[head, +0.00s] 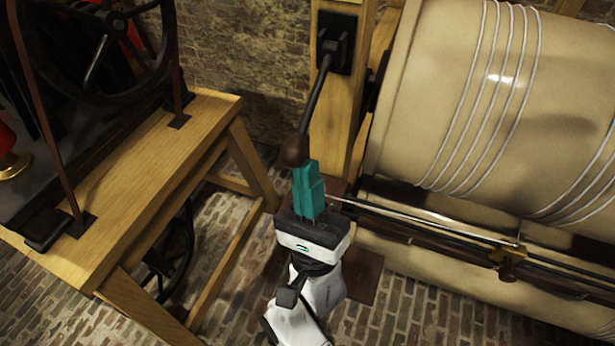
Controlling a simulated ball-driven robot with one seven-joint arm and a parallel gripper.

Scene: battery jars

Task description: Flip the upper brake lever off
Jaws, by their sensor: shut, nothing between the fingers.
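The brake lever (316,103) is a dark rod on a black plate (337,43) fixed to the wooden post. It points downward and ends in a round brown knob (297,150). My gripper (305,168) has teal fingers, shut and empty, pointing up in the picture. The fingertips are right at the lower side of the knob. They touch it or nearly so; I cannot tell which. No second lever shows clearly.
A large cream drum (450,90) wound with pale cord stands at the right, with a thin rod and brass fitting (508,262) along it. A wooden bench (130,165) with a dark wheel (85,50) stands at the left.

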